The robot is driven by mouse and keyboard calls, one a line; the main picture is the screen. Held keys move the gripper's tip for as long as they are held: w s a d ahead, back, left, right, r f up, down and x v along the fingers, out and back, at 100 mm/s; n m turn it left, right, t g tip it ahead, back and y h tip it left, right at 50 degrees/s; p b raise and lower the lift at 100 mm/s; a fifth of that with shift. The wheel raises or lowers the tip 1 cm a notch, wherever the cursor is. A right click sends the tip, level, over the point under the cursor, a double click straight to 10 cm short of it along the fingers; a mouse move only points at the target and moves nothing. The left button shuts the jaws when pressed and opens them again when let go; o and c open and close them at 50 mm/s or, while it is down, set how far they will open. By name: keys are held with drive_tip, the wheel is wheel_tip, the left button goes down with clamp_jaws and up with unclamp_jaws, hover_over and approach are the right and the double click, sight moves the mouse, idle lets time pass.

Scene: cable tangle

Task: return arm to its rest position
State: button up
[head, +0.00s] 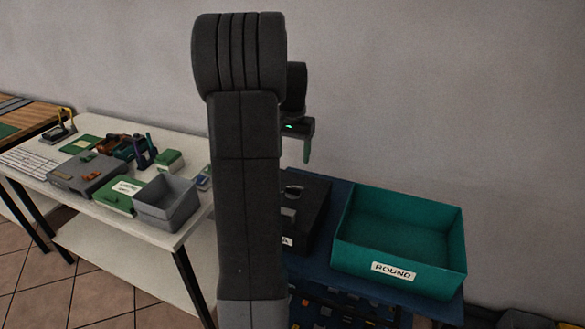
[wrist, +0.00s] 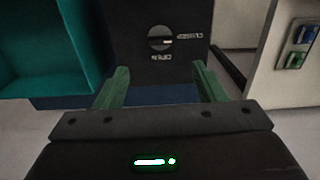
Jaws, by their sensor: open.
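My arm (head: 245,170) stands upright in the middle of the head view, with its elbow at the top. My gripper (head: 306,158) hangs down behind it at the right, above the black box (head: 312,190). Only one green finger shows clearly there. In the wrist view my gripper (wrist: 160,75) has its two green fingers wide apart with nothing between them. Beyond the fingertips is the black box (wrist: 190,18) with a round dial (wrist: 160,39) and upside-down lettering. My arm hides part of the black box in the head view.
A teal bin (head: 395,283) labelled ROUND stands right of the black box on a blue surface; it looks empty. At the left, a white table (head: 120,222) holds a grey open box (head: 165,215), green boxes and tools. Free air lies above the bin.

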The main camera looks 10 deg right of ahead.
sight(292, 189)
drive_tip(key=shift+r, duration=0.7)
wheel_tip(292, 189, down, 14)
drive_tip(key=shift+r+p, duration=0.1)
drive_tip(key=shift+p, duration=0.35)
